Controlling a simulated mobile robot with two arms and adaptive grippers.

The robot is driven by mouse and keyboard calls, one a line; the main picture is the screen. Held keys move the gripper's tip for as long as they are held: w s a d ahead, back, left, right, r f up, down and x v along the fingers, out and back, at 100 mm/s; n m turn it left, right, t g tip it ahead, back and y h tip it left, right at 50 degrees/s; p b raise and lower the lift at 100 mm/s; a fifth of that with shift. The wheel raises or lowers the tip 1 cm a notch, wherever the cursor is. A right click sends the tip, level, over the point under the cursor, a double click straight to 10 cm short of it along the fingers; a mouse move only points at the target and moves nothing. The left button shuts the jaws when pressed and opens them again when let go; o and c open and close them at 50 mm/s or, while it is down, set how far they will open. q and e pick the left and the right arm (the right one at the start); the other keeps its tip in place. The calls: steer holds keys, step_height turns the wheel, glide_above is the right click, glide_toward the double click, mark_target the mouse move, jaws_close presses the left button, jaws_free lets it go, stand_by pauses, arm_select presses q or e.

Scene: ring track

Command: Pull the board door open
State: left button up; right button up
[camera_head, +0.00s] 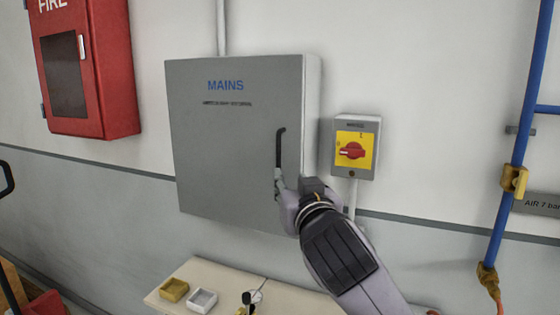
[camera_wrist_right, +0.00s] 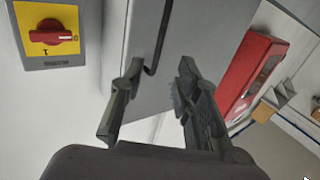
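The board door (camera_head: 225,140) is the grey front of a wall cabinet marked MAINS, and it looks closed in the head view. Its black bar handle (camera_head: 280,148) stands upright near the door's right edge. The handle also shows in the right wrist view (camera_wrist_right: 162,35), its bent lower end between the fingers and nearer the left one. My right gripper (camera_head: 279,182) is at the lower end of the handle. Its fingers (camera_wrist_right: 158,76) are apart in the wrist view, and I see no grip on the handle. My left gripper is not in view.
A yellow switch box with a red knob (camera_head: 352,151) is on the wall just right of the cabinet. A red fire cabinet (camera_head: 82,68) hangs at the left. Below is a bench (camera_head: 215,277) with small trays. Blue pipes (camera_head: 520,130) run at the right.

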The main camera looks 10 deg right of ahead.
mark_target(279, 163)
steer(key=w+p, duration=0.2)
steer(key=w, duration=0.8)
steer(key=shift+w+r+p, duration=0.1)
steer(key=shift+w+p, duration=0.05)
steer(key=shift+p, duration=0.15)
steer(key=shift+w, duration=0.85)
steer(key=shift+c, duration=0.6)
jaws_close()
